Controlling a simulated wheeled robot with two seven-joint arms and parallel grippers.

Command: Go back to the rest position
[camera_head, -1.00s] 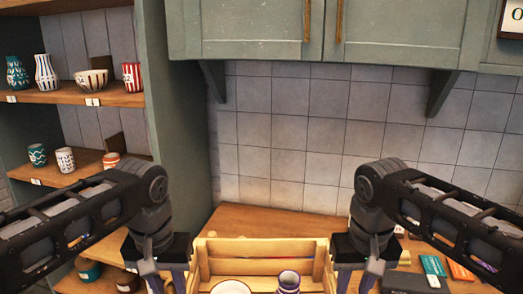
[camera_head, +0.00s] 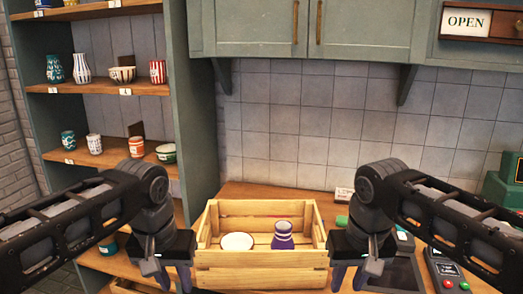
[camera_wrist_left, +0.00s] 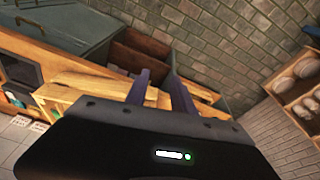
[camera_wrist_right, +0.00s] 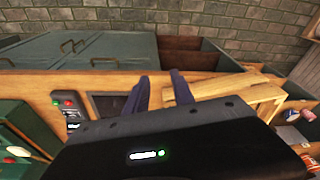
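My left gripper (camera_head: 173,281) hangs beside the left end of a wooden crate (camera_head: 262,270) in the head view. My right gripper (camera_head: 349,279) hangs beside the crate's right end. Both arms are bent in a near-mirrored pose, with the grippers pointing down. The left wrist view shows two dark fingers apart with nothing between them (camera_wrist_left: 158,84). The right wrist view also shows its fingers apart and empty (camera_wrist_right: 158,84). The crate holds a round white-topped piece (camera_head: 237,241) and a purple vase with pale bands (camera_head: 282,238). Neither gripper appears to hold the crate.
A shelf unit (camera_head: 190,120) with painted pots stands at the left. Green wall cabinets (camera_head: 370,30) hang above the tiled wall. A card terminal (camera_head: 446,270) and a dark screen device (camera_head: 395,265) sit on the wooden counter (camera_head: 250,190) at the right.

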